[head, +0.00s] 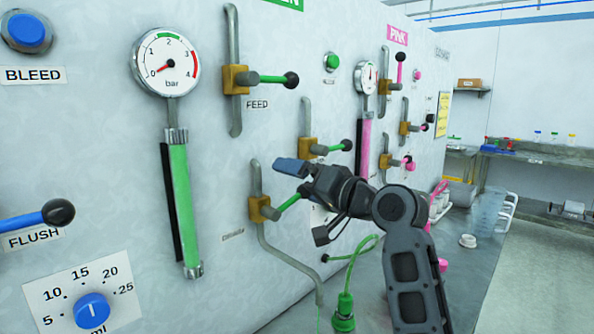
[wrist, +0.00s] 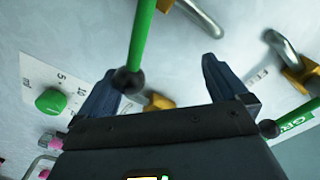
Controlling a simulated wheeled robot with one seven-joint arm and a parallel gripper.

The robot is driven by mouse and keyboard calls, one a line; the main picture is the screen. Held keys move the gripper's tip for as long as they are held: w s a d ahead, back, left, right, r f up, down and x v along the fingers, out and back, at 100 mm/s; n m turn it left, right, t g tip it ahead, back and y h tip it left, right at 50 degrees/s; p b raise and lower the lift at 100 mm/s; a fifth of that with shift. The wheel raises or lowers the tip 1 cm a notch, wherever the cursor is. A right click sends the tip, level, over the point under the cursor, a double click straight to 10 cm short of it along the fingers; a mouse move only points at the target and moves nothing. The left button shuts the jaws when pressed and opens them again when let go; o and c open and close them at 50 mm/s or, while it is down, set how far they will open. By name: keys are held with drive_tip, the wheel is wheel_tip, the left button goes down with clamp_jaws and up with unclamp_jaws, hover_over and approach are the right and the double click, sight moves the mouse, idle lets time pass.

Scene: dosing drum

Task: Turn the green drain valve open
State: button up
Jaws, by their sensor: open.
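The drain valve in the head view is a brass body (head: 260,208) on a grey pipe, low on the panel, with a green lever (head: 289,203) sticking out to the right. The lever's far end is hidden behind my gripper. My gripper (head: 290,167) is just above and in front of that lever, its blue-grey fingers pointing left. In the wrist view, a green lever (wrist: 138,40) with a black ball end comes down from the top edge; it appears to be the drain lever. Its ball lies close to the left finger, between the open fingers (wrist: 160,82). Contact cannot be told.
The feed valve (head: 236,80) and a middle valve (head: 308,147) with green levers are above. A gauge (head: 166,62) tops a green tube (head: 183,200) to the left. A green hose (head: 345,300) hangs below. A pink valve set (head: 404,128) is farther right.

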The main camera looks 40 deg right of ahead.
drive_tip(key=shift+a+r+p, duration=0.8)
drive_tip(key=shift+r+p, duration=0.15)
drive_tip(key=shift+a+r, duration=0.1)
drive_tip(key=shift+a, duration=0.05)
drive_tip(key=shift+a+r+p, duration=0.35)
drive_tip(key=shift+a+r, duration=0.2)
drive_tip(key=shift+a, duration=0.3)
drive_tip(key=shift+a+r, duration=0.2)
drive_tip(key=shift+a, duration=0.4)
drive_tip(key=shift+a+r, duration=0.2)
drive_tip(key=shift+a, duration=0.4)
drive_tip(key=shift+s+a, duration=0.1)
drive_tip(key=shift+a, duration=1.05)
drive_tip(key=shift+d+f+b, duration=0.3)
drive_tip(key=shift+d+f, duration=0.15)
drive_tip(key=shift+d, duration=0.1)
